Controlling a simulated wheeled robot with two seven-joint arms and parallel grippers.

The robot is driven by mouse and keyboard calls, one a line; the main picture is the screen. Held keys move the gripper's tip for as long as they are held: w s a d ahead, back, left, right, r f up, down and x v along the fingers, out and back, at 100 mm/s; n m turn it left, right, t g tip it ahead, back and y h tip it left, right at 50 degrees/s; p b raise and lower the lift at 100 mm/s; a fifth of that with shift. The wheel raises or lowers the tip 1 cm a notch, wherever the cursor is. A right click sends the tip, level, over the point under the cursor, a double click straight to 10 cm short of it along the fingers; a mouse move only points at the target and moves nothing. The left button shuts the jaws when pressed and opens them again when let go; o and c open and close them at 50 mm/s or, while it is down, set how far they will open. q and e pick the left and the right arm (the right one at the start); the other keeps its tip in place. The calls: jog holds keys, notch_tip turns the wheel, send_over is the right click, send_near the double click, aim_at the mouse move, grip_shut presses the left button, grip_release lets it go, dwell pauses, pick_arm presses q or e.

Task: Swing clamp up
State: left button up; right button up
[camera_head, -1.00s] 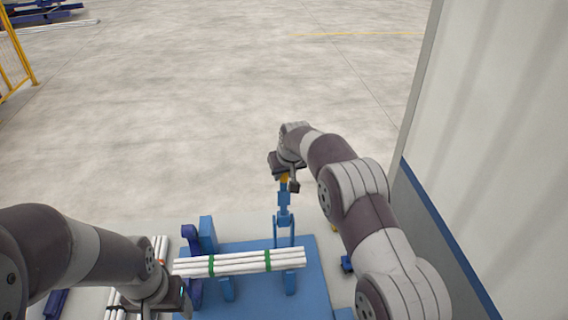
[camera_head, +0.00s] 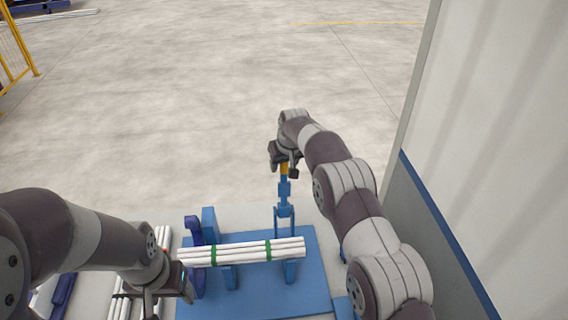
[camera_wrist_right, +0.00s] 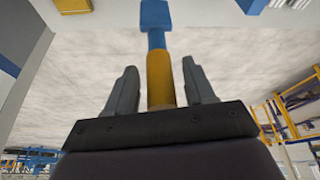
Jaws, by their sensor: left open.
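The blue clamp (camera_head: 285,196) stands upright behind the pipe bundle in the head view. Its yellow handle (camera_wrist_right: 159,80) rises between the two fingers of my right gripper (camera_wrist_right: 160,88) in the right wrist view. Gaps show on both sides of the handle, so the gripper is open around it. In the head view my right gripper (camera_head: 283,162) is at the clamp's top. A bundle of white pipes (camera_head: 241,251) with green bands lies across blue supports. My left gripper (camera_head: 170,292) is open near the bundle's left end; its fingertips are partly hidden.
A blue base plate (camera_head: 262,294) carries the supports. More white pipes (camera_head: 122,305) lie at the left, partly behind my left arm. A tall pale wall (camera_head: 495,120) stands close on the right. The floor beyond the clamp is clear.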

jog(key=v, duration=1.2)
jog(key=shift+s+r+b, duration=0.15)
jog(key=shift+r+b, duration=0.1)
jog(key=shift+b, duration=0.05)
jog(key=s+d+f+g+b, duration=0.2)
jog(key=s+d+f+b, duration=0.15)
jog(key=s+f, duration=0.75)
jog(key=s+d+f+b, duration=0.2)
jog(key=s+f+b, duration=0.2)
jog(key=s, duration=0.4)
jog(key=s+d+f+m+b, duration=0.1)
jog(key=s+f+b, duration=0.3)
jog(key=s, duration=0.4)
jog(key=s+d+f+m+h+b, duration=0.1)
jog(key=s+d+f+b, duration=0.2)
jog(key=s+f+b, duration=0.2)
jog(key=s, duration=0.3)
jog(key=shift+s+d+g, duration=0.25)
jog(key=shift+d+g, duration=0.1)
jog(key=shift+g, duration=0.05)
